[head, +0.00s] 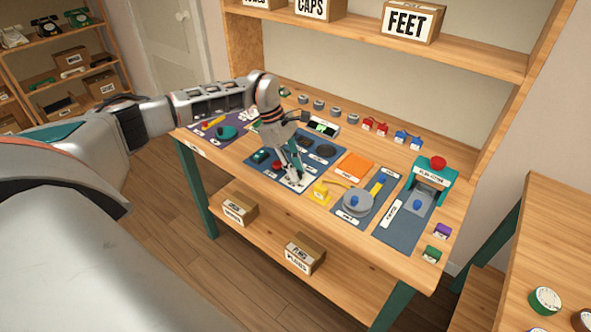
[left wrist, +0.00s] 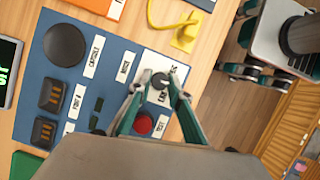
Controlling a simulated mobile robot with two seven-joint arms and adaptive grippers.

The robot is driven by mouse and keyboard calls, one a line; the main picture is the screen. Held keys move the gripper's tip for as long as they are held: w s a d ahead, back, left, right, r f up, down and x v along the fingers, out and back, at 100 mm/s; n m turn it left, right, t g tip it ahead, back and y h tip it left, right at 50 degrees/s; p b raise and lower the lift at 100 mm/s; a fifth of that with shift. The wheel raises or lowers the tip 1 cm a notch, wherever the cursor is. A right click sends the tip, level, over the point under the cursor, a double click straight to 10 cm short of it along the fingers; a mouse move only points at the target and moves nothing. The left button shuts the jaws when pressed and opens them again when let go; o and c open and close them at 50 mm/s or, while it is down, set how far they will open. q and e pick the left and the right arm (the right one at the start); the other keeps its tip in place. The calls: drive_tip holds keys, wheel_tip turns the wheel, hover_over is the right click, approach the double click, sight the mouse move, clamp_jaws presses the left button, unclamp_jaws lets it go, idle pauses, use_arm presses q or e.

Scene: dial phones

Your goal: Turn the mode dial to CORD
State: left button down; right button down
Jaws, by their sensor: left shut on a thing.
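The mode dial (left wrist: 160,79) is a small dark grey knob on a white plate (left wrist: 150,62), beside a label reading MODE (left wrist: 125,66). The plate carries position words, partly covered by my fingers; I cannot read clearly which one the dial points at. My left gripper (left wrist: 157,87) has its two teal fingers on either side of the dial, shut on it. In the head view my left gripper (head: 295,176) reaches down to the front edge of the blue test mat (head: 258,171), and its fingers hide the dial. My right gripper is not in view.
A red button (left wrist: 143,123) sits close beside the fingers, with dark sockets and a round black pad (left wrist: 65,45) on the same mat. A yellow block with a cord (head: 321,190) stands just right of the gripper. A teal press (head: 433,178) stands farther right.

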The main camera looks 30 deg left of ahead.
use_arm(q)
drive_tip(key=shift+w+m+g, duration=0.1)
drive_tip(key=shift+m+g, duration=0.2)
drive_tip(key=shift+m, duration=0.6)
drive_tip(key=c, duration=1.8)
unclamp_jaws()
drive_tip(key=shift+c, duration=0.2)
drive_tip(key=v, duration=1.2)
